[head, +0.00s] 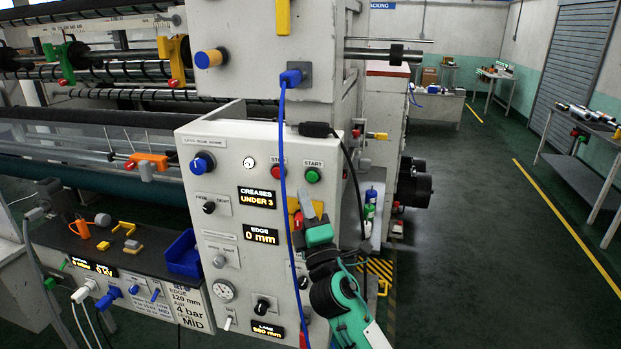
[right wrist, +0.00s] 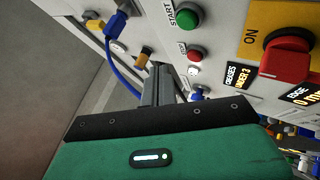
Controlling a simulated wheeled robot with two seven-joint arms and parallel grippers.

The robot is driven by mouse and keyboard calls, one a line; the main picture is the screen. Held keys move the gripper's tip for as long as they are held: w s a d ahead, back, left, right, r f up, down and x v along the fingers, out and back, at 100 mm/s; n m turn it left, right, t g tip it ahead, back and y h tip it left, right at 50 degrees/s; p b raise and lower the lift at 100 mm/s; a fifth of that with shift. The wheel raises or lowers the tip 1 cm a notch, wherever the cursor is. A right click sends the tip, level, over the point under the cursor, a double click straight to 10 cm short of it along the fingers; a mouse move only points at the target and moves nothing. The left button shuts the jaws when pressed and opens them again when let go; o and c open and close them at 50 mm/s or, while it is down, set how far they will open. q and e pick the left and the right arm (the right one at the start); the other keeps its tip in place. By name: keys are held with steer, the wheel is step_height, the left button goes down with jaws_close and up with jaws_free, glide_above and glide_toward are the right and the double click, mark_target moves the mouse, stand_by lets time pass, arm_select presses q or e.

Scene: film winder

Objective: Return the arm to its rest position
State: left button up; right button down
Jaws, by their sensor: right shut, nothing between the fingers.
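My right gripper (head: 308,208), with green housing and grey fingers, is raised in front of the grey control panel (head: 232,172). Its fingers are shut with nothing between them. They point up and partly cover a yellow plate with a red knob (head: 299,221). In the right wrist view the shut fingers (right wrist: 158,86) point toward the panel, below the green start button (right wrist: 187,18) and the small red button (right wrist: 194,54). The red knob (right wrist: 286,58) on its yellow plate is to the right there, apart from the fingers. My left gripper is not in view.
A blue cable (head: 283,150) and a black cable (head: 352,165) hang in front of the panel near my right arm. A dark bench with a blue bin (head: 184,254) stands at the left. The floor (head: 470,240) to the right is open.

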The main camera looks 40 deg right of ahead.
steer(key=s+a+f+m+g, duration=0.1)
steer(key=s+f+m+g, duration=0.35)
steer(key=f, duration=0.65)
steer(key=s+f+m+g, duration=0.4)
steer(key=f+m+g, duration=0.2)
steer(key=f, duration=0.5)
steer(key=s+a+f+m+g+y, duration=0.25)
steer(key=s+a+f+g, duration=0.35)
steer(key=s, duration=0.4)
steer(key=s+a+f+m+g+y, duration=0.1)
steer(key=s+a+f+g+y, duration=0.3)
steer(key=s+a+f, duration=0.5)
steer(key=s+d+f, duration=0.1)
steer(key=d+f, duration=0.1)
steer(key=f, duration=1.4)
steer(key=s+d+f, duration=0.2)
steer(key=f, duration=1.3)
steer(key=s+d+f+g, duration=0.2)
steer(key=s+d+f, duration=0.1)
steer(key=s+f, duration=1.5)
steer(key=shift+s+f, duration=0.2)
steer(key=shift+f, duration=0.1)
